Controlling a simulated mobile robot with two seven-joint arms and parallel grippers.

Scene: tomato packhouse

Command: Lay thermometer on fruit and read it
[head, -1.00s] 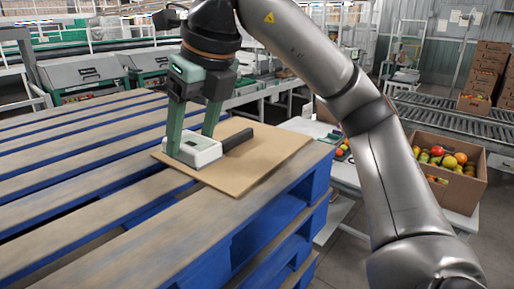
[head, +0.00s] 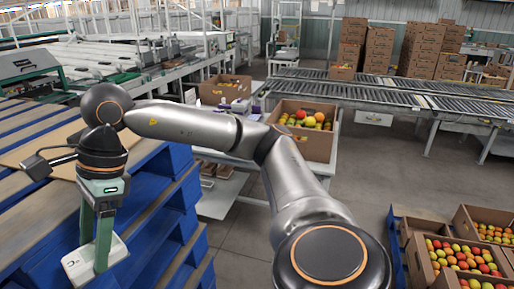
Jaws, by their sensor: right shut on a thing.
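My right gripper (head: 95,245) is shut on a white boxy device, which looks like the thermometer (head: 76,269). The device hangs below the fingers at the lower left, in front of the blue pallet stack. Its display cannot be read from here. Red, orange, yellow and green fruit (head: 308,119) fills an open cardboard box (head: 305,143) on a pale table beyond my arm. My gripper is to the left of that box and well apart from it. My left gripper is not in view.
A cardboard sheet (head: 38,150) lies on the pallets (head: 150,200) at left. More fruit crates (head: 416,262) stand at lower right. A roller conveyor (head: 400,97) and stacked cartons (head: 436,48) are behind. Grey floor (head: 385,165) between them is open.

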